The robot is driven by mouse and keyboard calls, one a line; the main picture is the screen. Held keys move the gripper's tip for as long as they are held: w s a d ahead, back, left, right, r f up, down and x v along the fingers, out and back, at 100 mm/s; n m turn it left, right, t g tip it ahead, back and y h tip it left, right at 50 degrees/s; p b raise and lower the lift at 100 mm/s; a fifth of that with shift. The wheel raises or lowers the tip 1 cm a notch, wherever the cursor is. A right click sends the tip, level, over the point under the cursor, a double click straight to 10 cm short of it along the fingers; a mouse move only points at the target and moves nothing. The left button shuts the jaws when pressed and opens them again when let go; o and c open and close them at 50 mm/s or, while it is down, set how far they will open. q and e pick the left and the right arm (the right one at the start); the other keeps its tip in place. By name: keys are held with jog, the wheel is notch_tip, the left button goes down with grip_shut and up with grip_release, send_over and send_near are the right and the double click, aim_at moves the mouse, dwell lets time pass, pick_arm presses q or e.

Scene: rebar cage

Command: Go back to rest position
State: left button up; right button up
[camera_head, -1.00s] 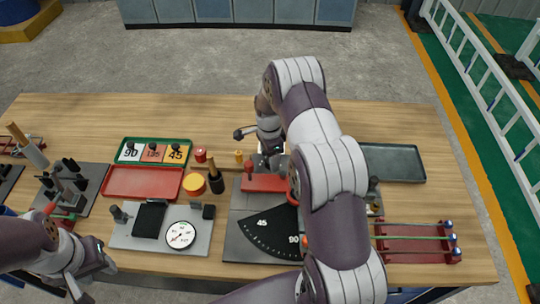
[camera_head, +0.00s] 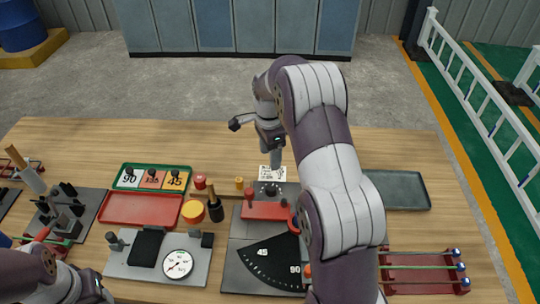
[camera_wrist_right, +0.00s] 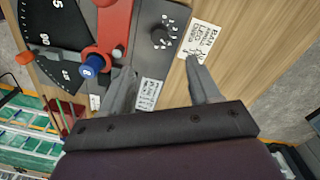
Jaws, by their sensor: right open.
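My right gripper (camera_head: 276,163) hangs above the back part of the bending plate, near a white printed card (camera_head: 271,173). In the right wrist view its two fingers (camera_wrist_right: 162,84) are apart with nothing between them. The card (camera_wrist_right: 202,40) and a black dial (camera_wrist_right: 162,37) show beyond the fingertips. My left gripper (camera_head: 97,290) is at the bottom left, partly cut off by the frame edge, and its jaws cannot be made out.
The bending plate (camera_head: 241,228) carries a red block (camera_head: 265,211) and a black angle scale (camera_head: 268,262). Left are a red tray (camera_head: 140,209), a green card tray (camera_head: 125,171) and a gauge (camera_head: 178,264). A grey tray (camera_head: 400,192) and a rod rack (camera_head: 425,282) are right. The table's back is clear.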

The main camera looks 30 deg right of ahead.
jog(key=s+a+r+n+t, duration=0.1)
jog(key=s+a+n, duration=0.5)
jog(key=s+n, duration=0.3)
jog(key=s+a+r+n, duration=0.1)
jog(key=s+a+n, duration=0.5)
jog(key=s+n, duration=0.4)
jog(key=shift+s+r+t, duration=0.25)
jog(key=shift+s+t, duration=0.15)
jog(key=shift+s, duration=0.35)
jog(key=shift+s, duration=0.15)
